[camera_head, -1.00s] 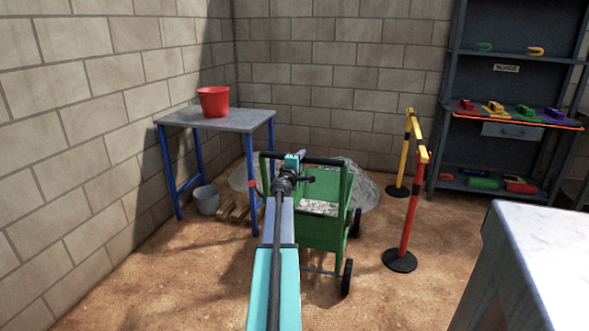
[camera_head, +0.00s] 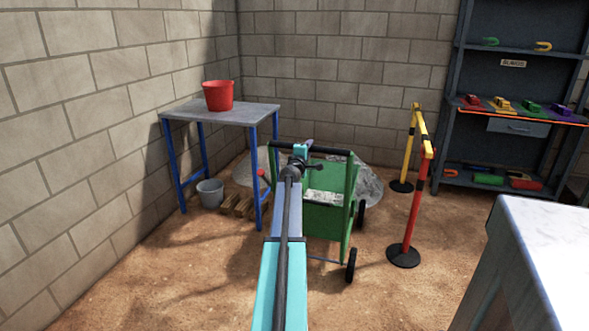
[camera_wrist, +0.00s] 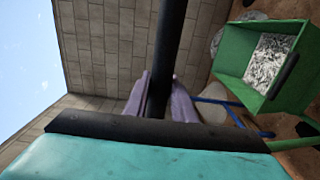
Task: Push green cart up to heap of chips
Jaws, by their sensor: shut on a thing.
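The green cart (camera_head: 327,216) stands on the dirt floor with its black push handle (camera_head: 325,152) toward me and black wheels at its right side. Grey chips lie in its tray, which also shows in the wrist view (camera_wrist: 290,88). My gripper (camera_head: 301,160) is shut on the handle bar; in the wrist view its two purple fingers (camera_wrist: 160,105) close on either side of the dark bar. The heap of chips (camera_head: 367,185) is a grey mound on the floor beyond the cart, near the back wall. The cart and my arm hide part of it; any gap between them cannot be told.
A blue-legged table (camera_head: 222,113) with a red bucket (camera_head: 218,96) stands left of the cart, a grey bucket (camera_head: 210,192) beneath. A red and yellow barrier (camera_head: 411,203) stands close right. A shelf (camera_head: 510,130) and a pale table (camera_head: 545,250) are farther right.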

